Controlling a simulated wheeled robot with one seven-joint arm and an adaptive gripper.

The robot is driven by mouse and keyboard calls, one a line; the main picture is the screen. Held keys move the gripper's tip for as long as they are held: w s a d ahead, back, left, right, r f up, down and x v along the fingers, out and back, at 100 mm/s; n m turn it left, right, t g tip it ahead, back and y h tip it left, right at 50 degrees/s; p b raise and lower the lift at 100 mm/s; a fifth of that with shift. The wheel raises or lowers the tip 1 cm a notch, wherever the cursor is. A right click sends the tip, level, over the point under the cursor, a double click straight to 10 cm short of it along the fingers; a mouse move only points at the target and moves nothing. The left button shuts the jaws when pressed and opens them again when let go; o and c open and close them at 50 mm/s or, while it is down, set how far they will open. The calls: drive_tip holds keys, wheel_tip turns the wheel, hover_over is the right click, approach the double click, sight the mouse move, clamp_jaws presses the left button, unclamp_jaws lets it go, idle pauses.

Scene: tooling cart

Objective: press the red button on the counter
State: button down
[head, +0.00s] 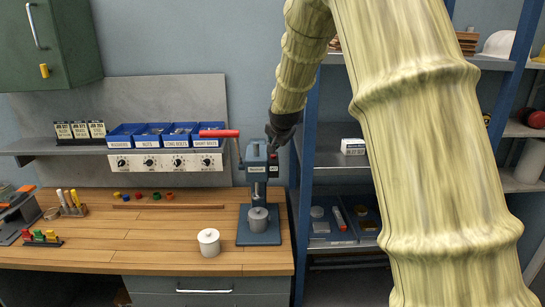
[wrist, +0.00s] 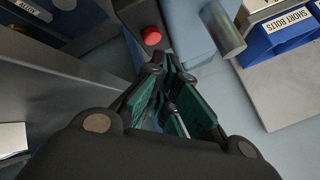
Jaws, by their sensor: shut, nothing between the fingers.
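The red button (wrist: 151,36) is a round red cap on a dark box beside the blue-grey press body, seen at the top of the wrist view. In the head view it is a small red spot (head: 273,157) on the upper right of the bench press (head: 256,170). My gripper (head: 274,145) is just above that part of the press. In the wrist view my gripper (wrist: 168,68) has its green-padded fingers drawn together and empty, with the button just beyond the tips. I cannot tell whether the fingertips touch the button.
The press has a lever with a red handle (head: 219,133) reaching left. Blue bins (head: 168,136) stand on the shelf behind the wooden counter (head: 150,245).

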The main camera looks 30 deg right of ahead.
sight(276, 157)
drive_tip(key=shift+f, duration=0.15)
idle(0.7)
drive_tip(key=shift+f, duration=0.25)
drive_tip(key=shift+s+f+b, duration=0.1)
drive_tip(key=shift+f+b, duration=0.3)
drive_tip(key=shift+f, duration=0.05)
idle(1.0)
drive_tip(key=shift+r, duration=0.1)
drive_tip(key=shift+r+p, duration=0.5)
drive_tip(key=shift+r, duration=0.3)
drive_tip(key=shift+r+p, duration=1.45)
drive_tip(key=shift+r, duration=1.05)
